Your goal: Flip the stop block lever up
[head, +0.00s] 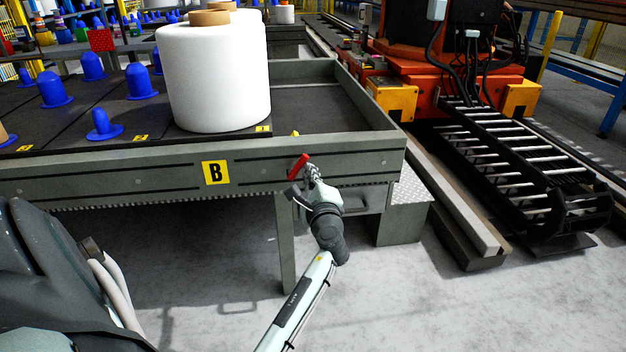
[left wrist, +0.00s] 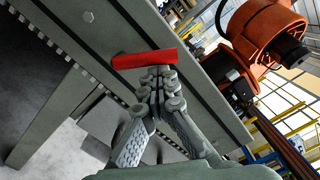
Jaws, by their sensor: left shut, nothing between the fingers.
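The red lever (head: 299,166) is on the front rail of the grey table, right of the "B" label. It slants from lower left to upper right in the head view. In the left wrist view the red lever (left wrist: 145,58) lies across the picture just beyond my fingertips. My left gripper (head: 311,172) is shut and empty, close beside the lever. In the left wrist view the closed fingertips (left wrist: 158,78) appear at or almost at the lever; I cannot tell if they touch. A small yellow piece (head: 295,133) shows on the rail above the lever.
A large white yarn bobbin (head: 215,78) stands on the table behind the rail (head: 130,170), with several blue pegs to its left. A metal step (head: 408,205) and a black cable track (head: 520,170) lie to the right. Floor in front is open.

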